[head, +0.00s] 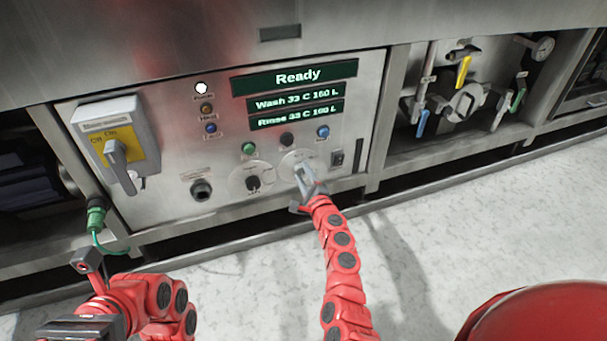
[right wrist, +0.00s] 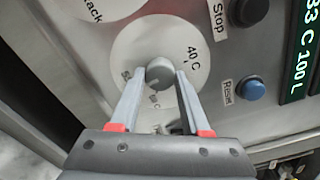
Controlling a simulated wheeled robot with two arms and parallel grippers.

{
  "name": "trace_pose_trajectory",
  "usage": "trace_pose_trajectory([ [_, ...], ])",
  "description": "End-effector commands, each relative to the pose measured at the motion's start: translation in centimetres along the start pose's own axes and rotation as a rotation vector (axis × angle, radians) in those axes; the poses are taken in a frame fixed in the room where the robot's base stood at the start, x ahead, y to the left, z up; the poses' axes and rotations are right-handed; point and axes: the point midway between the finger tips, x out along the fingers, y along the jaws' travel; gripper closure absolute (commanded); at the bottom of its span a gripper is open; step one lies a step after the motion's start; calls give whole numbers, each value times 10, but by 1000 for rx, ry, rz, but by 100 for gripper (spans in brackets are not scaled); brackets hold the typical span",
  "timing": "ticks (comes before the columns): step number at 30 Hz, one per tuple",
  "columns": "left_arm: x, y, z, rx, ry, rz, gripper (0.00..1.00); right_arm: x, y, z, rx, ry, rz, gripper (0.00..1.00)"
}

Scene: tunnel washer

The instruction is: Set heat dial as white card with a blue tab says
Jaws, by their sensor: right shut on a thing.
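The heat dial is a round pale plate (right wrist: 128,52) with a grey knob (right wrist: 159,70), and "40 C" shows on it in the right wrist view. Other marks on the plate are partly hidden by my fingers. In the head view the dial plate (head: 297,158) is low on the control panel. My right gripper (head: 302,174) has its two fingers on either side of the knob, shut on it. My left gripper (head: 86,262) is low at the left, away from the panel; its jaws cannot be made out. A white card with a blue tab is not seen in either view.
A second dial (head: 252,181) is just left. Several buttons, a blue one (right wrist: 251,89) labelled "Reset" among them, surround the dials. The display (head: 294,77) reads "Ready". A yellow-plated switch (head: 117,153) is at the left; pipes and valves (head: 463,100) are at the right.

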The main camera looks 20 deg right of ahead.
Motion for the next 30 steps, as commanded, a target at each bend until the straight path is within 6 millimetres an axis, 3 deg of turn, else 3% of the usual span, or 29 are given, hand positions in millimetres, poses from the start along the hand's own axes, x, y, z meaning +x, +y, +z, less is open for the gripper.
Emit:
trace_pose_trajectory([
  [10,-7,3,5,7,-43,25,50,0,2,0,121,0,4,100],
  [25,-8,3,5,7,-47,28,50,0,3,0,137,0,4,100],
  [26,-8,3,5,7,-47,28,50,0,3,0,136,0,4,50],
  [30,-8,3,5,7,-47,28,50,0,2,0,136,0,3,25],
])
